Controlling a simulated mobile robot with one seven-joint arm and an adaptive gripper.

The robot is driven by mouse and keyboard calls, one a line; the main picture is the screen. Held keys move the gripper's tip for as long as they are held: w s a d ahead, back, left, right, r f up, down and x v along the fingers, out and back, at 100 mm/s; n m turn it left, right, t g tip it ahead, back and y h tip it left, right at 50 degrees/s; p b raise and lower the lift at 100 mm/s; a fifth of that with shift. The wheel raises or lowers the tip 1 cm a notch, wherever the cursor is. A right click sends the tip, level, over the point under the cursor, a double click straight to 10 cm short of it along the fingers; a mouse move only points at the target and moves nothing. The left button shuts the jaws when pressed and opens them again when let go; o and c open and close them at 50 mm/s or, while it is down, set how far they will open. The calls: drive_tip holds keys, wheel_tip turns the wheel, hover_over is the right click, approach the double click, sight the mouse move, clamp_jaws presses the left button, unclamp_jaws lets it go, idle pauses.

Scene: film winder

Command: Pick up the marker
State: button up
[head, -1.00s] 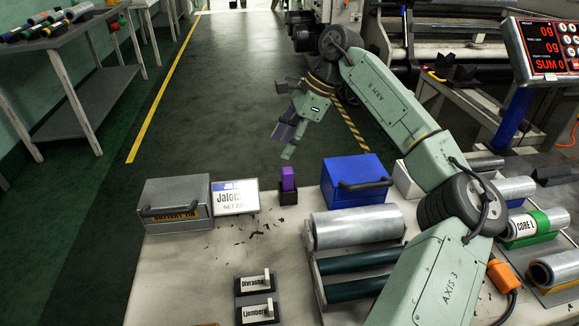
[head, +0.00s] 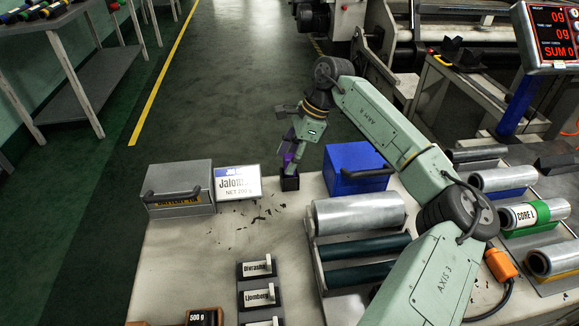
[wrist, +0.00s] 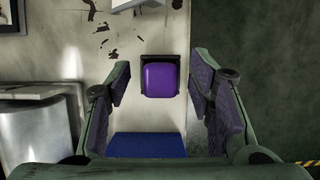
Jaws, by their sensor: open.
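The marker is a purple block-like piece (wrist: 160,80) standing in a small black holder (head: 290,184). In the wrist view its top shows between my two fingers. My gripper (wrist: 160,92) is open, with one finger on each side of the marker and a visible gap on both sides. In the head view my gripper (head: 289,163) is right at the marker above the holder, and its fingers hide much of the marker. Whether the fingertips reach down beside it is hard to tell.
A blue box (head: 356,165) stands close right of the holder, and a name sign (head: 237,183) stands left. A grey box (head: 178,186) is farther left. A silver roll (head: 360,214) lies on rollers in front. The table's far edge runs just behind the holder.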

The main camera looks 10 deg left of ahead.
drive_tip(key=shift+a+f, duration=0.1)
drive_tip(key=shift+f, duration=0.1)
drive_tip(key=c, duration=1.1)
drive_tip(key=shift+c, duration=0.2)
wheel_tip(320, 180, up, 10)
drive_tip(key=shift+r+b, duration=0.1)
drive_tip(key=shift+b, duration=0.45)
